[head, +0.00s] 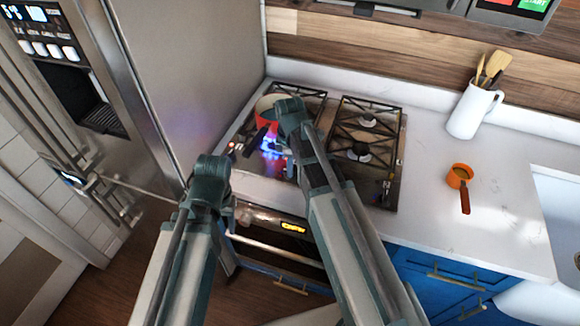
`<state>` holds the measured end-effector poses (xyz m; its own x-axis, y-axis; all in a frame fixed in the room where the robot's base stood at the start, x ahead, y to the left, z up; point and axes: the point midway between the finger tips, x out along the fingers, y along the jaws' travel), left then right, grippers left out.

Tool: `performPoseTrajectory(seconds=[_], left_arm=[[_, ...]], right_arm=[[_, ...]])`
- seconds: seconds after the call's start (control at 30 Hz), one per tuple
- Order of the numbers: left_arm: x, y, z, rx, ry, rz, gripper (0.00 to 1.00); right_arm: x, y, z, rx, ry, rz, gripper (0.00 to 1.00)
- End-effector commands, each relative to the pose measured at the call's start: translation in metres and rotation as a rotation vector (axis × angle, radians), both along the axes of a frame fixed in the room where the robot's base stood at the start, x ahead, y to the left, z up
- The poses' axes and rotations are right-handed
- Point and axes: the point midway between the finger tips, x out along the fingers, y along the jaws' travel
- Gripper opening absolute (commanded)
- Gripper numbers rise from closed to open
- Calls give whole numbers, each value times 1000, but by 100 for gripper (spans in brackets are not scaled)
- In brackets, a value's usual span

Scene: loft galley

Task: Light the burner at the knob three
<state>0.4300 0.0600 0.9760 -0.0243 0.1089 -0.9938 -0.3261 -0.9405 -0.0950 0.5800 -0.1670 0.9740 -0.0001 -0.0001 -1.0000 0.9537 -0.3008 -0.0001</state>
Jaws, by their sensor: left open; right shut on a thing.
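My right arm reaches over the cooktop beside the flame. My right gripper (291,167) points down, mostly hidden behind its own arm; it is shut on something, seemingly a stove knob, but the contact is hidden. My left gripper (229,262) is open in front of the oven, largely hidden by its arm, apart from the cooktop. A small red light (232,146) glows at the cooktop's left edge.
A red pot (265,109) stands at the back left of the cooktop, close to my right arm. An orange pan (461,173) and a white utensil jug (472,112) stand on the counter at right. The steel fridge (205,60) bounds the left. The oven (275,245) is below.

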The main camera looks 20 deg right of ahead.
Motion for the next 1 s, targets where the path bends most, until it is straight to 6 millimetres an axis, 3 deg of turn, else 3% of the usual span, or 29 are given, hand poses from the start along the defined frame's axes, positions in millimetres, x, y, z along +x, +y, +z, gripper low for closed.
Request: performPoseTrajectory(seconds=[0.4,0.77,0.8,0.93,1.0], left_arm=[[0,0,0,0,0,0,50],[0,0,0,0,0,0,50],[0,0,0,0,0,0,50],[0,0,0,0,0,0,50],[0,0,0,0,0,0,50]], right_arm=[[0,0,0,0,0,-352,0],[0,0,0,0,0,-378,0],[0,0,0,0,0,-377,25],[0,0,0,0,0,-377,49],[0,0,0,0,0,-376,50]])
